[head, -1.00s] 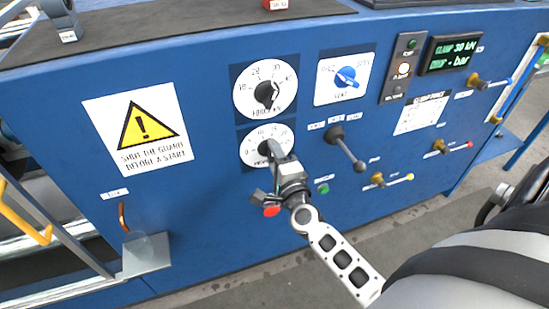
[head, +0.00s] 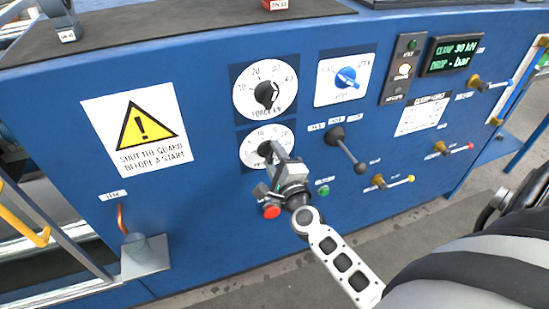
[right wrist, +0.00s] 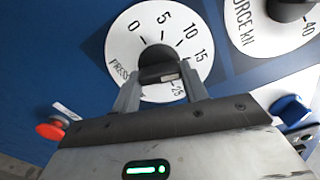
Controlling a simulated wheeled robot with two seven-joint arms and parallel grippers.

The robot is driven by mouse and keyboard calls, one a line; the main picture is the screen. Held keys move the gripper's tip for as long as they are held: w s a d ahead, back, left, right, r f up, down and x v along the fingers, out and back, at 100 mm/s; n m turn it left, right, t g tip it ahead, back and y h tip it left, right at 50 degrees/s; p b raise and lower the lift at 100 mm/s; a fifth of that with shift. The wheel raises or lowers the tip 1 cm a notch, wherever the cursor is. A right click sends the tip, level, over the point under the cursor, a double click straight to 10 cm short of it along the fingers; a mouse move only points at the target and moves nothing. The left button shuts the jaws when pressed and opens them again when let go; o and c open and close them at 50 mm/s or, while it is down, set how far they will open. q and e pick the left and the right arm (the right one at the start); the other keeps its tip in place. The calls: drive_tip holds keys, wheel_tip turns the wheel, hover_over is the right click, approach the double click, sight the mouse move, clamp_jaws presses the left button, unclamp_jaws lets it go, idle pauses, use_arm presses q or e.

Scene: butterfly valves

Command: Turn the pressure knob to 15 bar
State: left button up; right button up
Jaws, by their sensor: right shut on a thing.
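The pressure knob (right wrist: 158,58) is black, at the centre of a white dial (right wrist: 128,48) marked 0, 5, 10, 15 and 25 in the right wrist view. In the head view the pressure knob (head: 265,148) sits on the lower white dial (head: 247,155), partly covered by my right gripper (head: 273,153). My right gripper (right wrist: 160,88) is shut on the knob, one grey finger on each side. I cannot tell clearly which mark the knob points at. My left gripper is not in view.
The force knob (head: 266,94) is directly above. A red button (head: 271,211) is close below my gripper, and a lever (head: 347,147) stands out to the right. A display (head: 453,55) reads "CLAMP 30 kN" and "DROP - bar". A warning sign (head: 137,128) is at left.

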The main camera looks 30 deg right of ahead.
drive_tip(key=o, duration=1)
use_arm(q)
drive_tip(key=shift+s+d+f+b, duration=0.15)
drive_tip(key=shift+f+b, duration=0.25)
drive_tip(key=shift+b, duration=0.8)
use_arm(e)
drive_tip(key=v, duration=1.6)
drive_tip(key=shift+a, duration=0.1)
